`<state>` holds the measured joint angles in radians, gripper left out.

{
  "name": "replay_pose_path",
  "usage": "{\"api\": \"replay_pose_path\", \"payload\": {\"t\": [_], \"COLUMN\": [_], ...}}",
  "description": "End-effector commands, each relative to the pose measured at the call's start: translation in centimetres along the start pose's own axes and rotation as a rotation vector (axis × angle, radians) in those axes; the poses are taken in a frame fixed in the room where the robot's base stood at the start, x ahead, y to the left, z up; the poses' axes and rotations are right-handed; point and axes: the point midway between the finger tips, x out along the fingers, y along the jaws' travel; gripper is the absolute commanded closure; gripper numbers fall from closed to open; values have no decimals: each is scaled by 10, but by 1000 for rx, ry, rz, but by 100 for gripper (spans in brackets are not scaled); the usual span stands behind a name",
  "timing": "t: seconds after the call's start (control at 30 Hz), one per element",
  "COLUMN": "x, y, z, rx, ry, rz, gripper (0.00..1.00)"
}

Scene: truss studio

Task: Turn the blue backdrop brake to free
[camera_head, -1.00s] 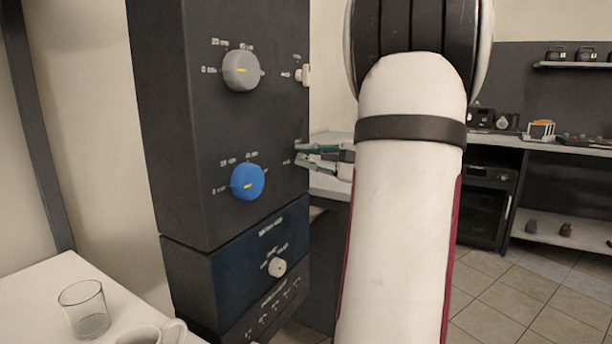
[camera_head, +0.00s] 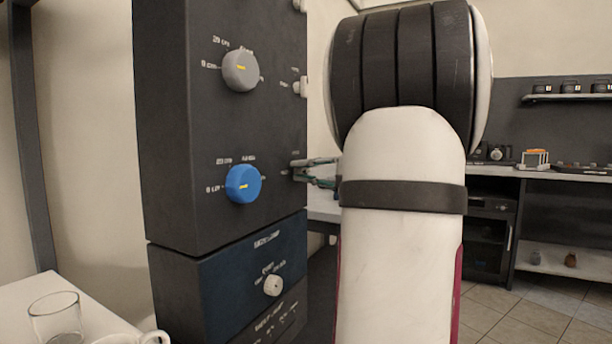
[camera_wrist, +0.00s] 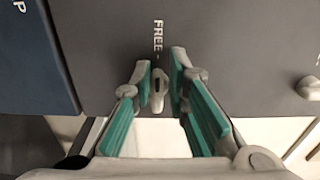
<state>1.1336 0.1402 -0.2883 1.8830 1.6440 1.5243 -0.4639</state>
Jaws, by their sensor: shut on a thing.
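The blue dial (camera_head: 243,184) with a yellow mark sits low on the dark control cabinet. To its right, at the cabinet's edge, my gripper (camera_head: 312,172) reaches the panel. In the wrist view, my gripper (camera_wrist: 161,70) has its teal-padded fingers on either side of a small pale brake lever (camera_wrist: 158,85), shut on it. The printed word FREE (camera_wrist: 158,38) is just above the lever in that view, and the lever's long axis lies roughly in line with it. The lever is hidden by the fingers in the head view.
A grey dial (camera_head: 240,70) and a small white switch (camera_head: 300,87) sit higher on the cabinet. A blue lower panel (camera_head: 225,280) bears a white knob (camera_head: 273,286). A glass (camera_head: 55,318) stands on a white table at front left. A shelf bench (camera_head: 560,175) stands behind at right.

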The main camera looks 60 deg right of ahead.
Motion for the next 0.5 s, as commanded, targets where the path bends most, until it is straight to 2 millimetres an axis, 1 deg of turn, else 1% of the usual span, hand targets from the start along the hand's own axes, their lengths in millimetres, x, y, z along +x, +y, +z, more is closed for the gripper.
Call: {"api": "replay_pose_path", "payload": {"t": [0.03,0.27,0.3,0.33,0.5], "x": [0,0,0,0,0], "y": [8,9,9,9,6], "z": [0,-1,-1,-1,0], "rx": [12,13,13,12,8], "ry": [0,1,1,0,0], "rz": [15,16,16,16,12], "gripper": [100,100,76,70,70]}}
